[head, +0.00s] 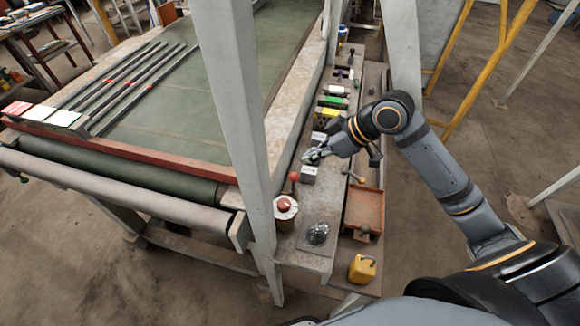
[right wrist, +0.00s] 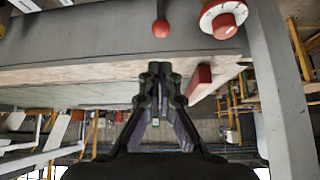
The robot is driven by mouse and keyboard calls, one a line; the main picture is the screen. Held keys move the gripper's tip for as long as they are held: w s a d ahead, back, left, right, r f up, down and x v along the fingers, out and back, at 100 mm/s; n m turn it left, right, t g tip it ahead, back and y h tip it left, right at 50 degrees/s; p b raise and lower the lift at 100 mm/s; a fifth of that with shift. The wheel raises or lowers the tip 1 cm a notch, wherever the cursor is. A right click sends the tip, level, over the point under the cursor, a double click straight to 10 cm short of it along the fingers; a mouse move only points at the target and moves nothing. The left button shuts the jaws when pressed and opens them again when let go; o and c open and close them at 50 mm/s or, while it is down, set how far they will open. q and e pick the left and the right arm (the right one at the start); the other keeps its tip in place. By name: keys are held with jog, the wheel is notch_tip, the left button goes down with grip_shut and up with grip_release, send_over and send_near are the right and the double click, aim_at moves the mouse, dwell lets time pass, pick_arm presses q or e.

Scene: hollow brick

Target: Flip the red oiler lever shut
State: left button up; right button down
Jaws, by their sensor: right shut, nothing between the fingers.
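The lever with a red ball knob (head: 294,177) stands on the narrow ledge beside the large table, roughly upright. Close to it, toward the front of the ledge, is a round pale jar-like fitting with a red top (head: 285,205). My right gripper (head: 311,157) is shut and empty, behind the red knob and apart from it. In the right wrist view the shut fingertips (right wrist: 160,70) are in the middle, and the red knob (right wrist: 161,28) hangs above them with a visible gap. The red-topped fitting (right wrist: 224,24) is to its right. The lever's base is hard to make out. My left gripper is not in view.
A grey block (head: 308,174) sits just below my right gripper. A pale upright post (head: 239,110) stands close left of the ledge. A red-brown tray (head: 364,208) and a yellow can (head: 362,268) are at the right and front. Several small coloured items line the ledge behind.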

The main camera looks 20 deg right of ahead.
aim_at(292, 173)
jog(key=p+x, duration=0.1)
jog(key=x, duration=0.7)
jog(key=shift+a, duration=0.1)
jog(key=shift+w+a+f, duration=0.15)
jog(key=shift+f, duration=0.3)
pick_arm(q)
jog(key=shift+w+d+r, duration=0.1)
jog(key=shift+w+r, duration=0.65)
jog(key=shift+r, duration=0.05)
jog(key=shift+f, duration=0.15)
